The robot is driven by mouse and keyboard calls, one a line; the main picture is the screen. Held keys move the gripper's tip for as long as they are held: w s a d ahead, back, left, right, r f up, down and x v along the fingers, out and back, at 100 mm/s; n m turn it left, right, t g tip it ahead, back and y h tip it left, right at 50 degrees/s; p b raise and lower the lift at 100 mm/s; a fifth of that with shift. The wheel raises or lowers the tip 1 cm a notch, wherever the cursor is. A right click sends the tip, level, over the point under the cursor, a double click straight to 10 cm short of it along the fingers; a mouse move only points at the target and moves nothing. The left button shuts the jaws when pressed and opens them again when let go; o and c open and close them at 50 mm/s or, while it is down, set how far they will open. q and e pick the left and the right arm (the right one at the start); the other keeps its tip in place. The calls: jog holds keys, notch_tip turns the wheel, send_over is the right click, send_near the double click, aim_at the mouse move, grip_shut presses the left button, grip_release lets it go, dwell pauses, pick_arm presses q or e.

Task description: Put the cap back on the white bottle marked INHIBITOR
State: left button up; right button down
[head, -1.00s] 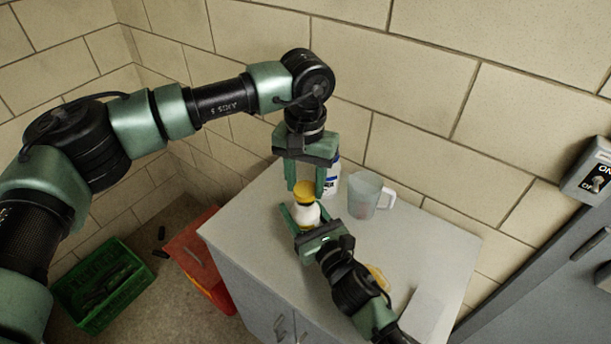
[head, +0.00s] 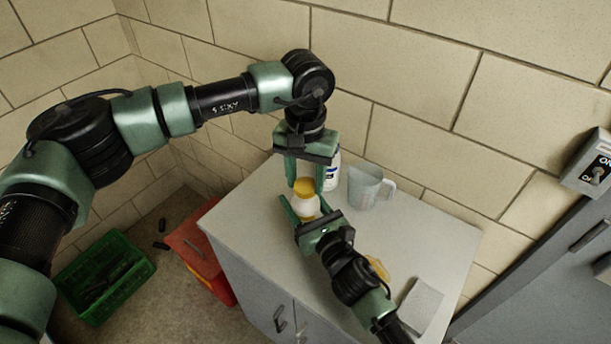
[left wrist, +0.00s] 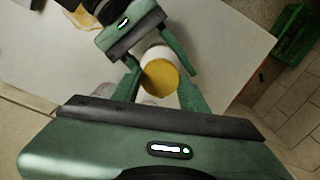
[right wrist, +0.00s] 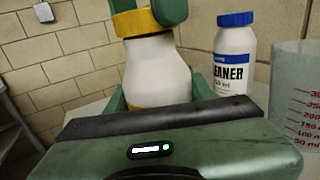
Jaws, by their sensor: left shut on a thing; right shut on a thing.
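The white bottle (right wrist: 157,75) has a yellow band low on its side; no INHIBITOR lettering shows. It also shows in the head view (head: 306,208). My right gripper (head: 306,215) is shut around its body from the front. The yellow cap (right wrist: 137,22) sits at the bottle's mouth, with no clear gap visible; whether it is threaded on cannot be told. My left gripper (head: 304,183) points down from above, shut on the cap, with a finger on each side. The left wrist view shows the cap's round top (left wrist: 160,78) between the fingers.
A white CLEANER bottle (right wrist: 235,60) with a blue cap stands behind, close to my left gripper. A clear measuring jug (head: 364,188) is right of it. A yellow item (head: 377,267) lies near my right arm. The cabinet top's left part (head: 240,215) is clear.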

pick_arm(q)
jog(key=shift+f, duration=0.55)
dwell(0.4)
jog(key=m, duration=0.6)
jog(key=shift+m, duration=0.3)
jog(key=o, duration=1.3)
jog(key=shift+r, duration=2.25)
